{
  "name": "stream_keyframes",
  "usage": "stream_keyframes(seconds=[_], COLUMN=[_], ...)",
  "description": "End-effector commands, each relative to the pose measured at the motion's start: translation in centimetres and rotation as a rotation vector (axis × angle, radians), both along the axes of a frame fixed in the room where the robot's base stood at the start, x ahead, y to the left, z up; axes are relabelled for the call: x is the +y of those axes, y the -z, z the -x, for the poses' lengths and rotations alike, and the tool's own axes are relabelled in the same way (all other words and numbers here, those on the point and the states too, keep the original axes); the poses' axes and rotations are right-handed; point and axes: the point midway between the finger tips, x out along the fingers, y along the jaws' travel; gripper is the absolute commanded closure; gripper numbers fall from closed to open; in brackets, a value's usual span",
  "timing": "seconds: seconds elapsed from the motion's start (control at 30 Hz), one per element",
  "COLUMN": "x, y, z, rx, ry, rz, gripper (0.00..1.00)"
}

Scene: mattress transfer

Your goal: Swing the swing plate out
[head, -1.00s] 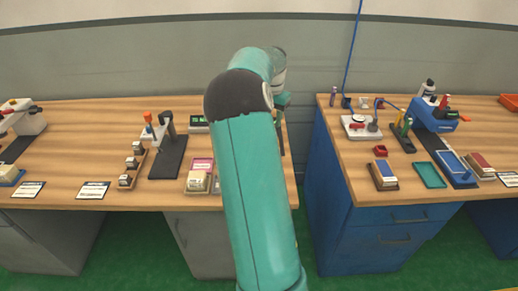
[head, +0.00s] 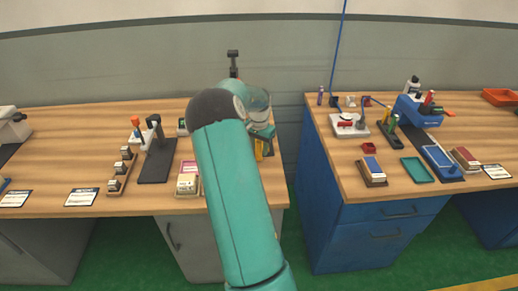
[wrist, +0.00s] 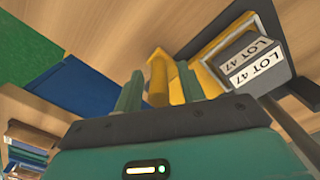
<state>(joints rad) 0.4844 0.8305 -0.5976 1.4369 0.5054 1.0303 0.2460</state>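My gripper (wrist: 160,82) fills the bottom of the wrist view, its two teal fingers apart. Yellow upright parts show between and behind the fingers; a gap shows beside the left finger, and contact with the right one is unclear. A dark block with white LOT 47 labels (wrist: 250,58) is at the upper right, in front of a yellow-edged piece (wrist: 212,45). I cannot tell which part is the swing plate. In the head view my arm hides most of this spot; a little yellow (head: 259,149) shows below my wrist, and a dark post (head: 233,62) stands behind.
The left wooden bench (head: 60,150) holds a dark stand (head: 157,160), small boxes and cards. A gap separates it from the blue bench (head: 370,230) on the right, which carries trays and small devices. A blue cord hangs above that bench.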

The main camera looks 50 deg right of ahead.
Motion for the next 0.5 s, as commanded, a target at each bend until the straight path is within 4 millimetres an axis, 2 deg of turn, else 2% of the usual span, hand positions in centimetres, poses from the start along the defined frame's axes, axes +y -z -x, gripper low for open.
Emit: stream_keyframes(seconds=[0.13,0.37,0.5], x=[0.0,-0.01,-0.01], y=[0.74,0.76,0.75], z=[0.01,0.01,0.01], rx=[0.0,-0.001,-0.001], ry=[0.001,0.001,0.001], rz=[0.0,0.0,0.0], gripper=[0.6,0.6,0.88])
